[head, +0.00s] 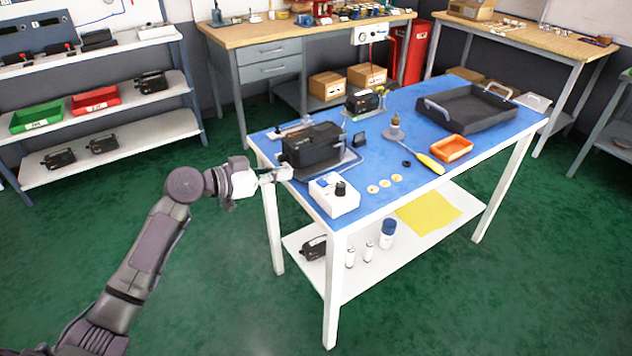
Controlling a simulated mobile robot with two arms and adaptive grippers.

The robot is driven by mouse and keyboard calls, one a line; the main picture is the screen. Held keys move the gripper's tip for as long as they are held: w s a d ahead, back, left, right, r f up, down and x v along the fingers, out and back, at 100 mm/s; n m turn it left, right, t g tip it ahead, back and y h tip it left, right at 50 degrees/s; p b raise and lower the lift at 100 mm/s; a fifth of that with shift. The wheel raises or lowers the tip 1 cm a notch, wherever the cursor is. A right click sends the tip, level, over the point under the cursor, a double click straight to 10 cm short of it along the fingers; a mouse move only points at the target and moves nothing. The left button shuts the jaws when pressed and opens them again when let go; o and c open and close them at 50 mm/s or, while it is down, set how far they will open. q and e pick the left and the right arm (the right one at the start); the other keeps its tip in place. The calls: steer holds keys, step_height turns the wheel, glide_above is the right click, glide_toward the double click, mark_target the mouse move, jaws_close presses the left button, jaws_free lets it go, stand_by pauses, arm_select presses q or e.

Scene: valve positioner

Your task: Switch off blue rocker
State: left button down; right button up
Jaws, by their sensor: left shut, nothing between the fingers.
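A white control box (336,203) with a black knob (341,188) stands at the near left corner of the blue-topped table (378,148). The blue rocker is too small to make out for sure on it. My left gripper (284,174) comes in from the left at the table's left edge. It is shut and empty, just left of and behind the white box and in front of the black valve positioner (313,146). I cannot tell whether it touches either one. My right gripper is not in view.
Several brass discs (385,183), a yellow-handled tool (430,163), an orange bin (452,148) and a black tray (470,107) are on the table. The lower shelf (345,274) holds bottles and a yellow sheet. Green floor is free in front.

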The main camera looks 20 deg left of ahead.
arm_select(q)
steer(key=p, duration=0.2)
glide_above(325, 185)
steer(key=s+a, duration=0.2)
steer(key=f, duration=0.2)
step_height(325, 185, down, 3)
steer(key=shift+d+r, duration=0.15)
steer(key=shift+r, duration=0.05)
steer(key=shift+f, duration=0.8)
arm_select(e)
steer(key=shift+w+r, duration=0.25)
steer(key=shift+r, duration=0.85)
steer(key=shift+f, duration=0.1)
arm_select(q)
steer(key=shift+s+f+b, duration=0.1)
steer(key=shift+f+b, duration=0.5)
steer(key=shift+b, duration=0.65)
steer(key=shift+d+m+b, duration=0.1)
steer(key=shift+m+b, duration=0.3)
steer(key=shift+r+p, duration=0.3)
steer(key=shift+p, duration=0.15)
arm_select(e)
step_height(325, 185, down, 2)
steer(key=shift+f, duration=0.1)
